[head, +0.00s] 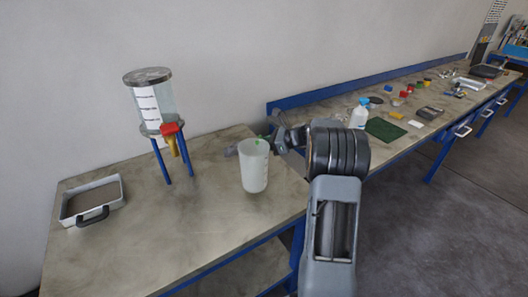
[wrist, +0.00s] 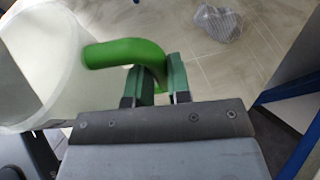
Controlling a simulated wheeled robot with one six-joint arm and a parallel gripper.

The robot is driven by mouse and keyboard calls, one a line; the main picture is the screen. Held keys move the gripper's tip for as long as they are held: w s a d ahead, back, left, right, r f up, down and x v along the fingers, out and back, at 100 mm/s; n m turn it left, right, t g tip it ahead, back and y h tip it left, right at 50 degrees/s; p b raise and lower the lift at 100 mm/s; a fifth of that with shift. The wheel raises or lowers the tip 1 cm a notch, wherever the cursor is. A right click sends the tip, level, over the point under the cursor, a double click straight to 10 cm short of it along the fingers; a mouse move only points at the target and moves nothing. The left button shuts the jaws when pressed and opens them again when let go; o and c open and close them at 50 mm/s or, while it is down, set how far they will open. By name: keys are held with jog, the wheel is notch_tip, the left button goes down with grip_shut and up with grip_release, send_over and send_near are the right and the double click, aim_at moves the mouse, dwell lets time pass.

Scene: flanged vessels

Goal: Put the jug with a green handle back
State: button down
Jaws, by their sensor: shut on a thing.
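My gripper (wrist: 158,78) is shut on the green handle. In the head view my arm comes in from the right, and the fingers are mostly hidden behind the jug. The jug looks roughly upright; I cannot tell whether its base touches the table.
A clear vessel with a red-and-yellow valve (head: 172,130) stands on blue legs on the near table (head: 130,245). A grey tray with a black handle (head: 92,201) lies at left. A long bench (head: 385,150) at right holds a bottle (head: 360,113), a green mat (head: 386,129) and small items.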

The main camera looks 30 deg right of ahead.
jog(key=shift+f, duration=1.7)
jog(key=c, duration=1.1)
grip_release()
jog(key=shift+o, duration=0.2)
jog(key=v, duration=1.2)
jog(key=shift+b, duration=0.3)
